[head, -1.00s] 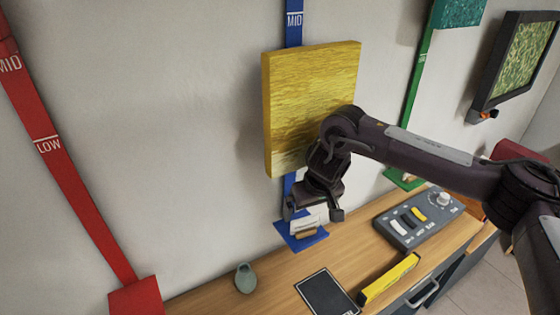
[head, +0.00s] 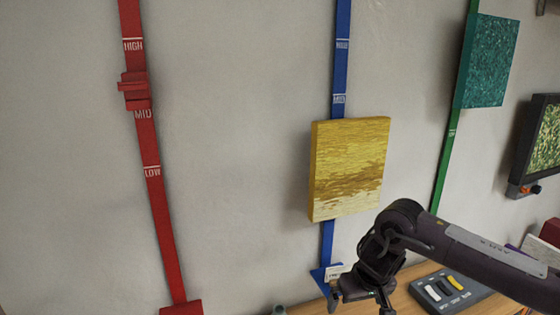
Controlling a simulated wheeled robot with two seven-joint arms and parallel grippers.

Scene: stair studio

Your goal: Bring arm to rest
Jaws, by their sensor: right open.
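My right arm comes in from the right. Its gripper (head: 362,302) hangs low at the bottom of the head view, fingers pointing down and apart. It is open and I see nothing between the fingers. It is in front of the wooden desk and below the yellow painting (head: 350,165), apart from it. The fingertips are partly at the frame's lower edge. My left gripper is not in view.
The yellow painting hangs on a blue wall rail (head: 342,60). A red rail (head: 150,190) with a red slider (head: 134,90) is at left. A teal panel (head: 487,62) is on the green rail. A control box (head: 447,290) stands on the desk (head: 405,300). A dark-framed picture (head: 543,145) is far right.

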